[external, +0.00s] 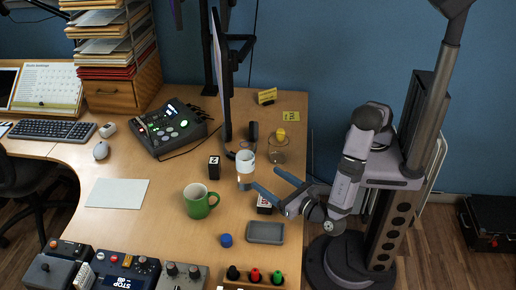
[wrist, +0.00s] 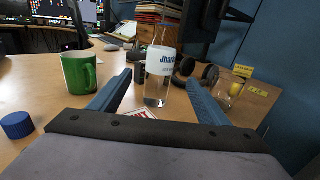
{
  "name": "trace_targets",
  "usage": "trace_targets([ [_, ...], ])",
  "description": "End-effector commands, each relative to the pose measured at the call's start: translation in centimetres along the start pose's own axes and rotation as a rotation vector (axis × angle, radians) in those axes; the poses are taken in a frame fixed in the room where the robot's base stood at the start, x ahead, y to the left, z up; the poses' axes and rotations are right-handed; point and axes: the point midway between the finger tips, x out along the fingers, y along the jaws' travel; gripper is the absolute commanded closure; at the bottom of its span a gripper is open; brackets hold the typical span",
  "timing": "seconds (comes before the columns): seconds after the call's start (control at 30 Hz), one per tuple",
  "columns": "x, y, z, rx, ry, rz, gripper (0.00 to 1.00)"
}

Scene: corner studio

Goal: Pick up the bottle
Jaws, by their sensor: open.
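The bottle (external: 246,163) is clear with a white label and stands upright on the desk, left of my gripper in the external view. In the wrist view the bottle (wrist: 160,62) shows in the middle, its lower part in the gap between my blue fingers. My gripper (external: 265,179) is open and low over the desk, its fingers pointing at the bottle. In the external view one fingertip is close to the bottle's base. I cannot tell whether the bottle is between the tips or just beyond them. Nothing is held.
A green mug (external: 197,201) stands front left of the bottle. A blue cap (external: 226,240) and a grey tray (external: 265,232) are nearer the front. Headphones (wrist: 196,70) and a glass (wrist: 230,88) are behind, with a monitor (external: 222,75).

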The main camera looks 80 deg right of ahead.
Motion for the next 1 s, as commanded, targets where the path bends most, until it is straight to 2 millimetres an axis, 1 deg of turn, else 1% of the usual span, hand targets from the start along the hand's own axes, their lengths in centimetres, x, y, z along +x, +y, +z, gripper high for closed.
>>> trace_targets([
  [0.13, 0.3, 0.0, 0.0, 0.0, 0.0, -0.001, 0.3],
  [0.23, 1.2, 0.0, 0.0, -0.001, 0.001, -0.002, 0.3],
  [0.5, 5.0, -0.1, 0.1, -0.002, 0.0, -0.004, 0.3],
  [0.6, 6.1, -0.1, 0.0, -0.003, 0.0, -0.003, 0.3],
  [0.7, 6.7, 0.0, 0.0, -0.002, 0.001, 0.0, 0.3],
  [0.93, 7.0, 0.0, 0.0, -0.002, 0.001, 0.0, 0.3],
  [1.0, 7.5, -0.1, 0.1, -0.002, 0.001, -0.002, 0.3],
])
